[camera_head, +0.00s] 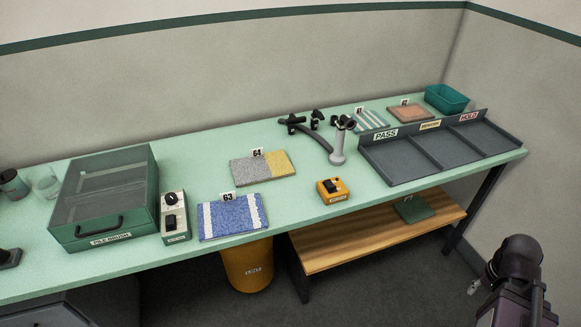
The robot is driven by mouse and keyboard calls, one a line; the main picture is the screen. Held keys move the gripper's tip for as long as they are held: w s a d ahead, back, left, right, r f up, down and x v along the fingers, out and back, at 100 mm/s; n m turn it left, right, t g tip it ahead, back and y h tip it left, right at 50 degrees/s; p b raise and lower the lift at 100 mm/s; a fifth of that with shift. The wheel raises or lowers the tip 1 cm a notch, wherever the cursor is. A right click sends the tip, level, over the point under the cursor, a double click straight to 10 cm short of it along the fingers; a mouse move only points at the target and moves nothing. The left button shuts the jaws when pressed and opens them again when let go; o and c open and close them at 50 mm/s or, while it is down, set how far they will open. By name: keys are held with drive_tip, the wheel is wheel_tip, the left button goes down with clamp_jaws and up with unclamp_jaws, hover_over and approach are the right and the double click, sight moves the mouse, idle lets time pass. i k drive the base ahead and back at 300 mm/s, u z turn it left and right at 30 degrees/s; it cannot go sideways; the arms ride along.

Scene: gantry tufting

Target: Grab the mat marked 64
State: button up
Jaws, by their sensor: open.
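The mat marked 64 (263,170) lies flat on the green bench, near its middle. Its left half is grey and its right half is yellow. A small white tag reading 64 (257,152) stands at its back edge. The mat marked 63 (231,219), blue with white stripes, lies nearer the front, to the left of it. Part of my dark arm shows at the bottom right, well away from the mats. I cannot make out my gripper's fingers in this view.
A pile brush box (105,198) and a switch box (174,217) stand left. A yellow device (332,191), a grey post (338,145) and a black curved tool (302,131) are right of mat 64. A PASS/HOLD tray (437,147) and two more mats lie farther right.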

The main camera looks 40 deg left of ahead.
sight(259, 167)
drive_tip(key=z, duration=0.3)
drive_tip(key=k, duration=1.2)
drive_tip(key=u, duration=1.6)
drive_tip(key=i, duration=0.75)
drive_tip(key=z, duration=0.1)
